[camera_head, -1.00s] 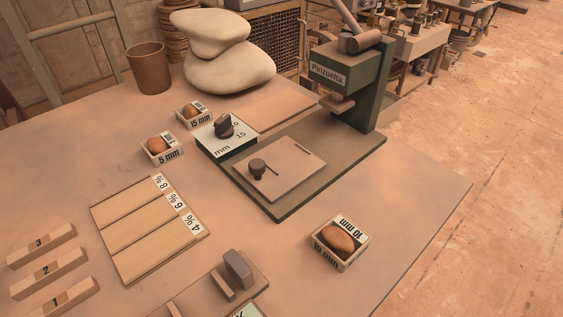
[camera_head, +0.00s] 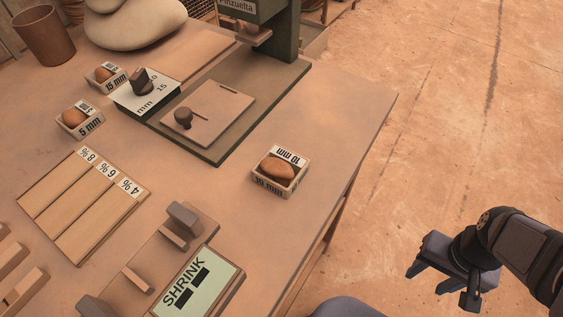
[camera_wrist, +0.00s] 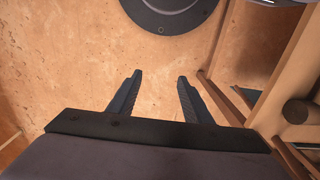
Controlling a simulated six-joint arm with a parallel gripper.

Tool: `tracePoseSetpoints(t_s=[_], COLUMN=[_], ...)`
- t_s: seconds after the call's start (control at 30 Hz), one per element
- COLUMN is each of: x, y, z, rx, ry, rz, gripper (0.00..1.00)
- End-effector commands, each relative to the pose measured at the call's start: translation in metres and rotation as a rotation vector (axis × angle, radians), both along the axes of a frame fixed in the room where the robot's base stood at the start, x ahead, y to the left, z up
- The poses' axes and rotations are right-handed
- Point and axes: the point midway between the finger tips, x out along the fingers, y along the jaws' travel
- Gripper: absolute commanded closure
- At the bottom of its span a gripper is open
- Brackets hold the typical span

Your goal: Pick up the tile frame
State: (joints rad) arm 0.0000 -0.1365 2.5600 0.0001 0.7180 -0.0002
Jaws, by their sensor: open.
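I cannot tell for sure which thing is the tile frame. A flat, pale square plate (camera_head: 222,112) with a dark round knob (camera_head: 183,118) and a narrow slot lies on the dark green press base (camera_head: 216,154). My gripper (camera_head: 422,275) is at the lower right of the head view, over the floor beyond the table's right edge, well apart from the plate. In the wrist view its two dark fingers (camera_wrist: 160,76) are spread with nothing between them.
Small boxes marked 10 mm (camera_head: 281,174), 5 mm (camera_head: 79,119) and 15 mm (camera_head: 106,77) hold brown lumps. A slatted board (camera_head: 83,204) lies left. A SHRINK panel (camera_head: 195,283) and wooden gauge (camera_head: 150,262) lie in front. The table's right strip (camera_head: 340,130) is clear.

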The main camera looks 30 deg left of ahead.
Motion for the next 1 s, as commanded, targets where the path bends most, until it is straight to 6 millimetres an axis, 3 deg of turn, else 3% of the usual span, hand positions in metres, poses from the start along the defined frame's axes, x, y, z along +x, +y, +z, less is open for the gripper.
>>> tracePoseSetpoints(t_s=[0.2,0.3,0.67,0.87,1.0], x=[0.000,0.000,0.002,0.024,0.052], y=[0.000,0.000,0.001,0.014,0.036], z=[0.000,0.000,0.005,0.046,0.101], rx=[0.000,0.000,0.000,0.003,0.016], ry=[0.000,0.000,-0.004,-0.042,-0.096], rz=[0.000,0.000,-0.002,-0.024,-0.060], gripper=[0.55,0.33,0.33,0.33,0.33])
